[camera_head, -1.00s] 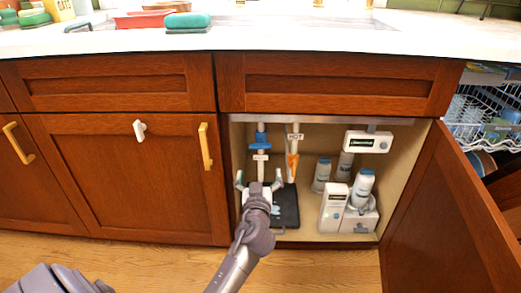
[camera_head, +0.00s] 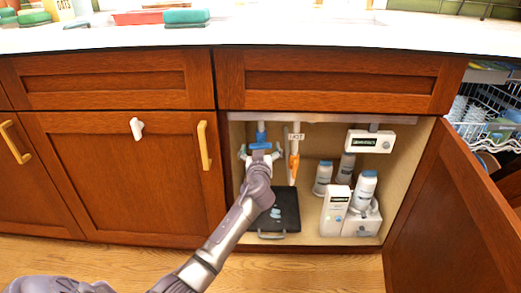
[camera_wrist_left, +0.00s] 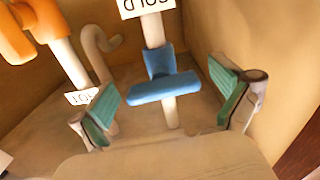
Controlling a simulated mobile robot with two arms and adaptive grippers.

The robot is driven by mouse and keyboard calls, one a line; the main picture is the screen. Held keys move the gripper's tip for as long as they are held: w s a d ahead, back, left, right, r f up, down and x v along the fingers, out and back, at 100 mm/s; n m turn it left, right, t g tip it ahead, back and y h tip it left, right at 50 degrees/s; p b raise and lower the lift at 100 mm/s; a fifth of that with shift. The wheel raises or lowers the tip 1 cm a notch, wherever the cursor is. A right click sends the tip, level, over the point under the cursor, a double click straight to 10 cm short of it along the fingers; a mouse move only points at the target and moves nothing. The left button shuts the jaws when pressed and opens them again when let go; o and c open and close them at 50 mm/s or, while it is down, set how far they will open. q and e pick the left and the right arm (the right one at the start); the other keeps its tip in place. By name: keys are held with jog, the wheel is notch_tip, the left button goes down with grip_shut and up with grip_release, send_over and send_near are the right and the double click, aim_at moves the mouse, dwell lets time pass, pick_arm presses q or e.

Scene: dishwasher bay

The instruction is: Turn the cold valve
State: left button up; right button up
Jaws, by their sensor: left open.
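The cold valve has a blue handle (camera_head: 261,146) on a white vertical pipe inside the open cabinet. In the left wrist view the blue handle (camera_wrist_left: 165,88) lies crosswise on the pipe, with the upside-down COLD label (camera_wrist_left: 147,6) above it. My left gripper (camera_head: 259,152) is open in front of the valve, partly hiding the lower pipe in the head view. In the wrist view its green-padded fingers (camera_wrist_left: 168,108) stand either side of the handle, with gaps visible on both sides. My right gripper is not in view.
The hot valve's orange handle (camera_head: 294,163) is close on the right, under its HOT label (camera_head: 295,136). A black tray (camera_head: 287,222) lies on the cabinet floor. White bottles and dispensers (camera_head: 335,210) stand at right. The open cabinet door (camera_head: 440,205) bounds the right side.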

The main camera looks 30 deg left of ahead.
pick_arm(q)
jog(key=c, duration=1.2)
jog(key=shift+o, duration=0.2)
jog(key=shift+m, duration=0.7)
jog(key=o, duration=1.1)
jog(key=shift+o, duration=0.3)
jog(key=v, duration=1.2)
jog(key=shift+f, duration=0.1)
